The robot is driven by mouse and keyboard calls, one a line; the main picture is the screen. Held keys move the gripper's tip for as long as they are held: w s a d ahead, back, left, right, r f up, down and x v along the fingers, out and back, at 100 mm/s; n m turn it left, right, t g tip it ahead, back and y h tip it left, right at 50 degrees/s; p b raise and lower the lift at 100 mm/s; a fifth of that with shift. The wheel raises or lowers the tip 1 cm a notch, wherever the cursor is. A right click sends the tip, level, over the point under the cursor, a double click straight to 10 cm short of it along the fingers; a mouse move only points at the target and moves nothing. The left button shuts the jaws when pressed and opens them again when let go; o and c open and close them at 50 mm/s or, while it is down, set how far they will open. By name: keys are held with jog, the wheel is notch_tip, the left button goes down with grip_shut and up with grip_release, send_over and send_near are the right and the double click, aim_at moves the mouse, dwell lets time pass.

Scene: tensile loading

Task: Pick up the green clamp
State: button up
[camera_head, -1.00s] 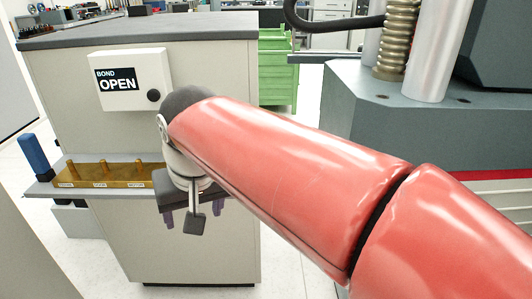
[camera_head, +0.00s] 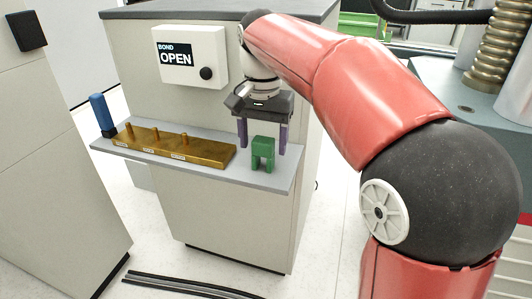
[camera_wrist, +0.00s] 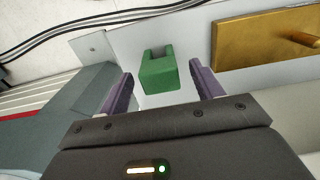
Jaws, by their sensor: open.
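The green clamp (camera_head: 262,153) is a small block with a notch, standing on the grey shelf (camera_head: 215,172) near its right end. It also shows in the wrist view (camera_wrist: 158,74), in the gap between the fingers and a little ahead of the tips. My gripper (camera_head: 263,136) is over the right part of the shelf, its two purple fingers apart on either side of the clamp. The wrist view shows my gripper (camera_wrist: 163,82) open and empty, with a visible gap between each finger and the clamp.
A brass block with pegs (camera_head: 172,146) lies on the shelf left of the clamp, with a blue object (camera_head: 101,113) at the far left end. A white box reading "BOND OPEN" (camera_head: 190,57) is on the cabinet face above. Dark strips (camera_head: 185,287) lie on the floor.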

aim_at(264, 140)
jog(key=shift+f, duration=1.6)
jog(key=shift+c, duration=0.3)
jog(key=c, duration=1)
jog(key=shift+r, duration=0.1)
